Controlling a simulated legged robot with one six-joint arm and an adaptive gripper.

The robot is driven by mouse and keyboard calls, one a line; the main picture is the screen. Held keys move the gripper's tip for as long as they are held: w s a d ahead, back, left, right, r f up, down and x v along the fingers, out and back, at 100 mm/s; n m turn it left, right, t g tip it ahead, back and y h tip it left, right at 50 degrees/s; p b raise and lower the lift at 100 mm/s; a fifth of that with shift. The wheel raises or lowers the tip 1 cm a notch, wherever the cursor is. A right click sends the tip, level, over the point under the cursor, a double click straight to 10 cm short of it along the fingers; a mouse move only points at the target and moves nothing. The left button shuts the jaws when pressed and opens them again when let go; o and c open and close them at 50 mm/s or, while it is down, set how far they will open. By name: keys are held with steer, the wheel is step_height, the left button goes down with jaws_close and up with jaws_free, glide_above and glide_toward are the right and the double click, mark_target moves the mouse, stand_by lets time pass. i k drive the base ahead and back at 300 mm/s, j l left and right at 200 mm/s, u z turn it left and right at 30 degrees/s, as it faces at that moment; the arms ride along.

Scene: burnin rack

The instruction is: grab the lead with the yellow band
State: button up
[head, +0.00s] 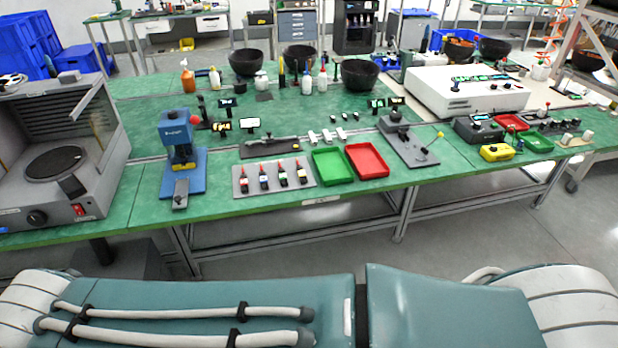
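A grey rack plate (250,192) lies near the front edge of the green bench, left of the centre. Several short dark leads with red tips stand in a row on it. The rightmost lead (301,172) shows a small yellowish patch, but the bands are too small to tell apart for certain. The leftmost lead (243,181) shows red and dark parts. My gripper is not in view.
A green tray (331,166) and a red tray (367,160) sit right of the plate. A blue press (178,143) stands to its left. A grey fixture (272,147) lies behind it. Open floor (330,235) shows below the bench front.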

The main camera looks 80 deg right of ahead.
mark_target(301, 175)
steer(key=z, duration=2.65)
